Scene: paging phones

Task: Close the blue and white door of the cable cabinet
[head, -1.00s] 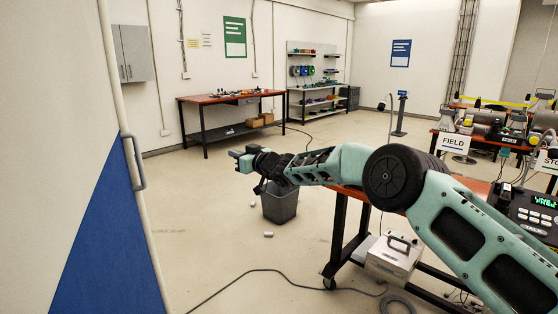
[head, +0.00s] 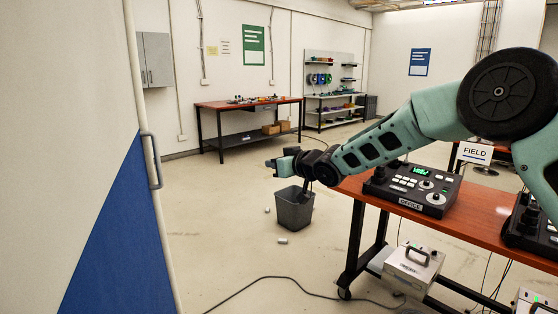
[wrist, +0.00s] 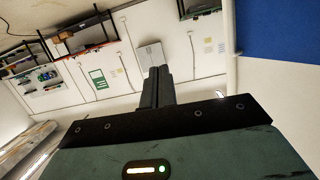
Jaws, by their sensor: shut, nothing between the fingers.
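The blue and white door (head: 105,235) stands open and fills the left side of the head view. Its grey handle (head: 152,160) is near its right edge. The door's blue part (wrist: 280,28) also shows at the top right of the wrist view. My gripper (head: 270,163) is to the right of the handle and apart from it, above the floor. In the wrist view my gripper (wrist: 158,75) has its fingers together, with nothing between them. The inside of the cabinet is not in view.
An orange-topped table (head: 465,222) with an OFFICE console (head: 415,190) stands to the right, under my arm. A dark bin (head: 294,212) and a grey case (head: 412,268) are near it. A black cable (head: 270,272) crosses the floor. Floor between door and bin is mostly clear.

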